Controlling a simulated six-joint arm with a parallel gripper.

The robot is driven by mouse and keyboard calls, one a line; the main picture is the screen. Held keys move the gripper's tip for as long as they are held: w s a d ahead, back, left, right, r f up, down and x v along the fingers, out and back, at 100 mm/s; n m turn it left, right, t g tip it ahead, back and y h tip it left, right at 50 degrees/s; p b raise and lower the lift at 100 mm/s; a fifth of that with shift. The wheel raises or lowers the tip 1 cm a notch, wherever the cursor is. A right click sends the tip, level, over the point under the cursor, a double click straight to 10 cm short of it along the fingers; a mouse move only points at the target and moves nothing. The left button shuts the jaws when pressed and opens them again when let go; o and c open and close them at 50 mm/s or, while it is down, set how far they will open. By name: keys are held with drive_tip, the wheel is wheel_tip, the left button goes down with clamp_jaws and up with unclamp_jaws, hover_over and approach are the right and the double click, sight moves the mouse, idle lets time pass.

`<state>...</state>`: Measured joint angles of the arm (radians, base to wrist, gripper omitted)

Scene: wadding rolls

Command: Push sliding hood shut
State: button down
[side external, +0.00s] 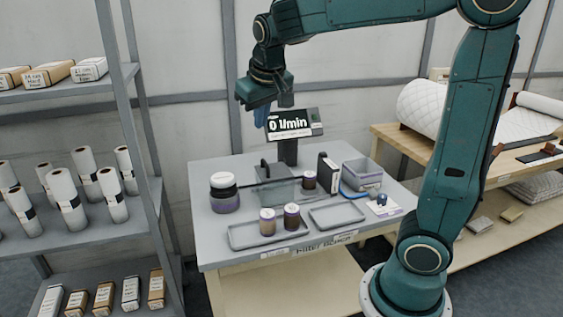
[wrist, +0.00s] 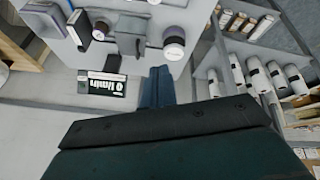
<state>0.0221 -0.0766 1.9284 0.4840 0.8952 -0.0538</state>
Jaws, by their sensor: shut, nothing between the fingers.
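The hood appears to be the see-through grey panel (side external: 284,191) with a dark top edge, in the middle of the grey bench (side external: 213,168). A dark upright piece (side external: 265,170) stands at its left rear; whether it is the hood's handle I cannot tell. A grey block-like shape in the wrist view (wrist: 130,42) may be part of the hood. How far the hood stands open is unclear. My gripper (side external: 262,120) is shut and empty, pointing down above the rear of the bench, apart from the hood. Its blue fingers show in the wrist view (wrist: 157,86).
A display reading 0 l/min (side external: 290,124) stands just right of my gripper. A white-lidded jar (side external: 224,194) stands left. Two brown jars sit in the front left tray (side external: 243,237); the right tray (side external: 337,216) is empty. A black binder (side external: 328,174) and grey bin (side external: 362,174) stand right.

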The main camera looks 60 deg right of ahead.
drive_tip(key=w+d+f+m+g+h, duration=0.1)
drive_tip(key=w+d+f+m+g, duration=0.1)
drive_tip(key=w+d+f, duration=0.2)
drive_tip(key=w+d+f+m+g+h, duration=0.2)
drive_tip(key=w+d+f, duration=0.3)
drive_tip(key=w+f, duration=0.4)
drive_tip(key=w+m, duration=0.1)
drive_tip(key=w, duration=0.2)
drive_tip(key=shift+d+m, duration=0.3)
drive_tip(key=shift+f, duration=0.1)
drive_tip(key=s+d+f, duration=0.3)
drive_tip(key=d+f, duration=0.5)
drive_tip(key=f, duration=0.1)
drive_tip(key=shift+s+d, duration=0.15)
drive_tip(key=s+d, duration=1)
